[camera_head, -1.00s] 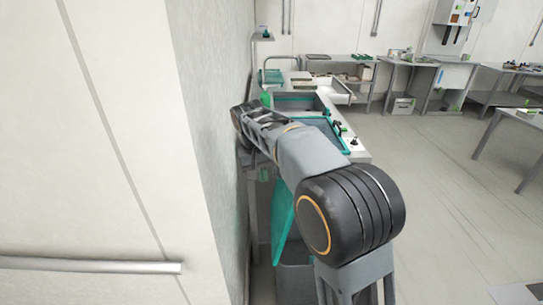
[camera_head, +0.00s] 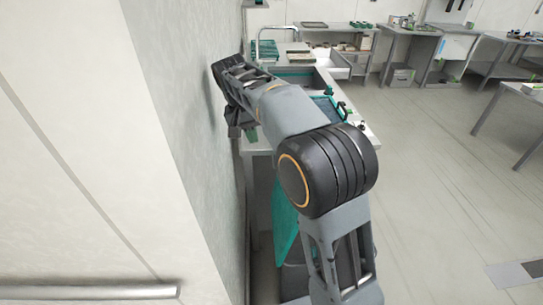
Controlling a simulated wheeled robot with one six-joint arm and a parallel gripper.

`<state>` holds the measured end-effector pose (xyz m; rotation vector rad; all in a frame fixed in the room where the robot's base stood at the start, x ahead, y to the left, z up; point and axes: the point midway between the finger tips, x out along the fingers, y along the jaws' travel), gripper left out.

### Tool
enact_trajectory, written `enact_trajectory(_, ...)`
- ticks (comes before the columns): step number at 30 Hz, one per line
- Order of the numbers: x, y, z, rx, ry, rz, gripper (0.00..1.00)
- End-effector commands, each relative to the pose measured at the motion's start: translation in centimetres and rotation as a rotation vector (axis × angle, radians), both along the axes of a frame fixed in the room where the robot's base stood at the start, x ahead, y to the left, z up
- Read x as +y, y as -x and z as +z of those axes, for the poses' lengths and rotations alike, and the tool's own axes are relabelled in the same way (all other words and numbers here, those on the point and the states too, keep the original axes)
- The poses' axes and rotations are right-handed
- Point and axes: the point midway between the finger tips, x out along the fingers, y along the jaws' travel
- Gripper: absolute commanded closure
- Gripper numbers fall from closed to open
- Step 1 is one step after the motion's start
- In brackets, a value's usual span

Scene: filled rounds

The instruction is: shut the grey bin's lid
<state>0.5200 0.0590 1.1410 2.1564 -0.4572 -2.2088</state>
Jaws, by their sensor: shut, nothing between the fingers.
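The grey bin (camera_head: 295,281) stands low at the bottom of the picture, mostly hidden behind my arm. A teal panel (camera_head: 284,228), which looks like its lid, stands up steeply above the bin, so the lid appears open. My arm covers the panel's right side. My gripper (camera_head: 235,131) is at the far end of my arm, close to the left wall and near the counter's left end. It is shut and empty, beyond the lid and higher than it, apart from it.
The wall (camera_head: 185,130) runs close along the left, with a metal rail (camera_head: 90,292) in front. A counter with a sink and teal trays (camera_head: 325,106) stands just beyond the bin. More tables (camera_head: 495,75) stand at the back right. The floor (camera_head: 440,190) on the right is clear.

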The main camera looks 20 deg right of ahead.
Motion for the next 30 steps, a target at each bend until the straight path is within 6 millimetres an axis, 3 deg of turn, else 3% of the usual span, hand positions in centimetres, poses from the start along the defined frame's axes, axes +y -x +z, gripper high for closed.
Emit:
enact_trajectory(15, -2.3, 0.5, -9.0, 0.003, 0.001, -0.006, 1.00)
enact_trajectory(21, -4.6, 0.9, -9.7, 0.000, 0.000, -0.006, 1.00)
enact_trajectory(30, -5.7, 1.2, -10.3, 0.000, 0.000, -0.002, 1.00)
